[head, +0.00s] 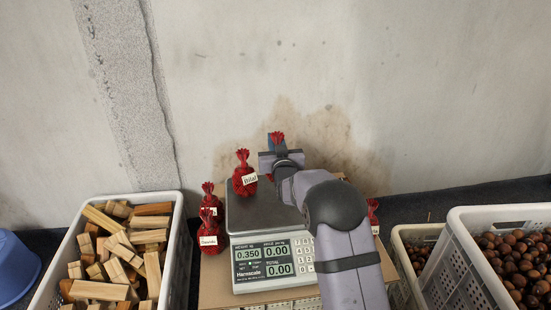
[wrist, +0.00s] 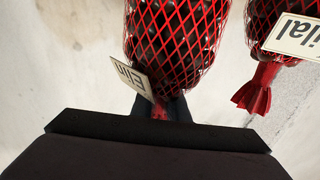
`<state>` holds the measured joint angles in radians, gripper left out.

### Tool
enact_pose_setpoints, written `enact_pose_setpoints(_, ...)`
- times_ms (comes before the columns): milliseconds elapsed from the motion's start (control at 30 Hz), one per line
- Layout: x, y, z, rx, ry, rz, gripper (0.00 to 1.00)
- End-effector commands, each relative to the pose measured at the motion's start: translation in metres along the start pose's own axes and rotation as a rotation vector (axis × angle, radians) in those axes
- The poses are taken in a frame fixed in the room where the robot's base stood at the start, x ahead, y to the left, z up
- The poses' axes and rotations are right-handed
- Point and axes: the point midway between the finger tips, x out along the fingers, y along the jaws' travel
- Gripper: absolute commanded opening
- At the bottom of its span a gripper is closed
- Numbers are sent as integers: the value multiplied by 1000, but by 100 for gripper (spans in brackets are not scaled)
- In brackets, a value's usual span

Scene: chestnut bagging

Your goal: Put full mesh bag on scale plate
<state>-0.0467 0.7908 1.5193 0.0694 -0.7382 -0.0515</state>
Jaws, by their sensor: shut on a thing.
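My gripper (head: 280,150) is above the back right of the scale (head: 263,265). It is shut on the gathered neck of a red mesh bag, whose tuft (head: 277,137) sticks up above the jaws. Another red bag tagged "Bilal" (head: 244,175) stands upright at the back left of the grey scale plate (head: 238,218). The weight display reads 0.350.
Several tagged red bags (head: 209,232) stand left of the scale, and one (head: 373,208) shows to its right. A white crate of wood blocks (head: 168,197) is at left. Chestnut crates (head: 462,240) are at right. A stained wall (head: 420,100) rises behind.

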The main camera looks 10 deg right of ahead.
Motion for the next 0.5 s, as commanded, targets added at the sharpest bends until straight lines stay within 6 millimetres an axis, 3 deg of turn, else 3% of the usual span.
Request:
enact_pose_setpoints(167, 0, 0, 0, 0, 6, 0, 0)
enact_pose_setpoints(500, 0, 0, 42, 0, 5, 0, 0)
